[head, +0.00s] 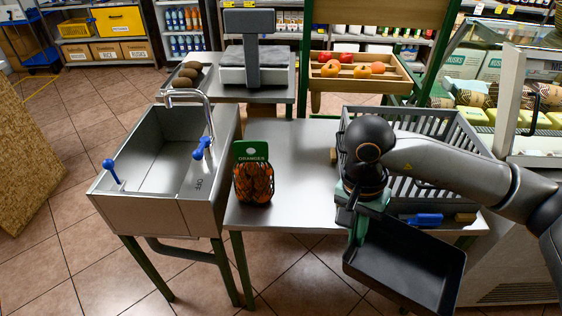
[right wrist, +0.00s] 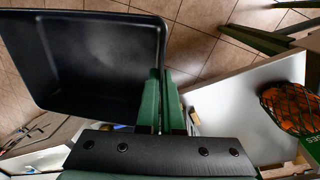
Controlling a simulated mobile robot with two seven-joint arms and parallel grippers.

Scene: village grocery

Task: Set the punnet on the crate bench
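The punnet, a black empty open tray (head: 405,262), hangs in the air in front of the bench's near edge, tilted in the head view. My right gripper (head: 357,228) is shut on its rim at the left side. In the right wrist view the green fingers (right wrist: 161,85) pinch the edge of the punnet (right wrist: 95,60). The crate bench (head: 300,150) is a steel-topped table with a grey slatted crate (head: 455,130) on its right part. My right arm hides part of the crate. My left gripper is not in view.
A net bag of oranges (head: 253,184) with a green label stands on the bench's left part; it also shows in the right wrist view (right wrist: 290,108). A blue-handled item (head: 424,219) lies near the front edge. A sink (head: 165,165) adjoins left. The bench's middle is clear.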

